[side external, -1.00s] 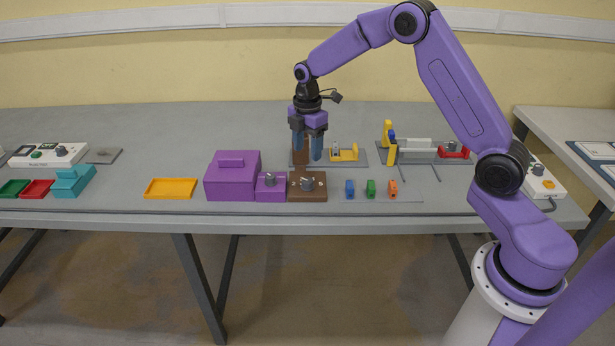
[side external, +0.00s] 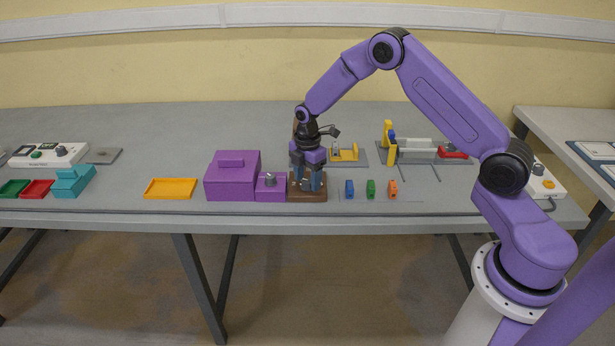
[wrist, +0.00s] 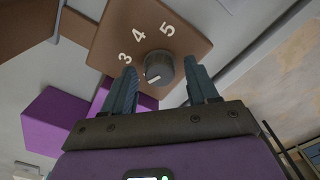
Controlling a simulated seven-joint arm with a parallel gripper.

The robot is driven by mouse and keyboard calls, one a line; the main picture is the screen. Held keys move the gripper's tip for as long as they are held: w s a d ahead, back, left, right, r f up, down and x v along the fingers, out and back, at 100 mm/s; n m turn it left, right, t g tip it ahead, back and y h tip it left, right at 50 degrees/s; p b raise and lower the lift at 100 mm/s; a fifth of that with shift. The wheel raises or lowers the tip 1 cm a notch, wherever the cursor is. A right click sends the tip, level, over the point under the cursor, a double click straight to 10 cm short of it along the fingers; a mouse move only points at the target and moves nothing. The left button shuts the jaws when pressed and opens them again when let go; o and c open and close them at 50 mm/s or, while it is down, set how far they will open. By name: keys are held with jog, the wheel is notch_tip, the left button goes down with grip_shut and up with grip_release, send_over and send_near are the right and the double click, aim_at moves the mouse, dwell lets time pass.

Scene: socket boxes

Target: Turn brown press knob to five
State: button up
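The brown press box (side external: 307,196) stands near the table's front edge, right of a small purple box. In the wrist view its brown top (wrist: 175,20) shows the digits 3, 4 and 5 and a round dark grey knob (wrist: 159,67). A white mark on the knob faces toward my gripper, away from the digits 4 and 5. My gripper (side external: 307,190) points down over the brown box. In the wrist view my gripper (wrist: 162,88) is open, with one finger on each side of the knob and gaps showing. In the side view the fingers hide the knob.
The small purple box with its own knob (side external: 270,188) and the large purple box (side external: 232,178) stand directly left. Blue (side external: 349,188), green (side external: 371,188) and orange (side external: 393,188) blocks stand to the right. A yellow tray (side external: 170,189) lies farther left.

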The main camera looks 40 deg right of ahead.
jog(key=c, duration=1)
